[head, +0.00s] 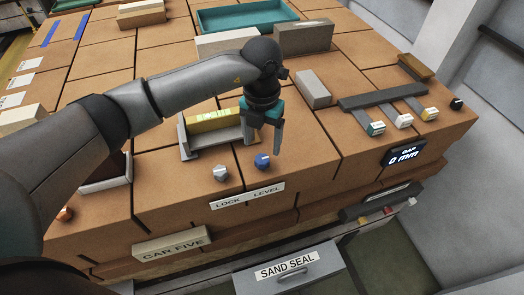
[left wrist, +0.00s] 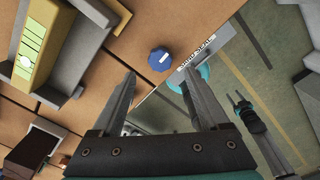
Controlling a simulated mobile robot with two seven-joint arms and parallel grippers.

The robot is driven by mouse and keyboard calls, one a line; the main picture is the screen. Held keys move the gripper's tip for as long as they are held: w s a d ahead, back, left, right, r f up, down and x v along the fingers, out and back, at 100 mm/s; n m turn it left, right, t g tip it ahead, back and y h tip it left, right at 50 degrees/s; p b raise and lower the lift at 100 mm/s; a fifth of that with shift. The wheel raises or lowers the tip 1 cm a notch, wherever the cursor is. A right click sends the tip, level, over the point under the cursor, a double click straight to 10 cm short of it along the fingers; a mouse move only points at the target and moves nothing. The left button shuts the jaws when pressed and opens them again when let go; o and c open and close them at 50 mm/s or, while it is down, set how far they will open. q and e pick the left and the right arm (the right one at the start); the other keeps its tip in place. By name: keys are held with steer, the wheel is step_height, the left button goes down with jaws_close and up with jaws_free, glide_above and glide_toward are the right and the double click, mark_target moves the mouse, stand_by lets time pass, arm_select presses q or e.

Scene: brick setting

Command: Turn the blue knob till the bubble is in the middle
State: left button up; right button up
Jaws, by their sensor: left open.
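The blue knob (head: 262,160) stands on the brown block top by the LEVEL label (head: 247,196), right of a grey-white knob (head: 221,173). My left gripper (head: 264,143) points down just above and behind the blue knob, open and empty. In the left wrist view the blue knob (left wrist: 160,60) lies ahead of the fingertips (left wrist: 160,85), apart from them. The yellow level (head: 210,119) sits in a grey holder. Its pale bubble (left wrist: 25,62) lies near the lower end of the vial in the left wrist view. Another dark gripper, seemingly my right (left wrist: 240,108), shows there; its jaw opening is unclear.
A grey rail with three labelled sliders (head: 387,100) and a GAP display reading 0 mm (head: 402,155) stand to the right. A SAND SEAL drawer (head: 288,272) and a CAR FIVE plate (head: 172,244) are at the front. A loose grey block (head: 313,88) lies behind.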

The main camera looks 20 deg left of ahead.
mark_target(262, 159)
arm_select(q)
step_height(262, 159, down, 6)
steer(key=shift+r+p, duration=0.1)
steer(key=shift+p, duration=0.2)
steer(key=shift+c, duration=0.2)
jaws_close()
stand_by(0.4)
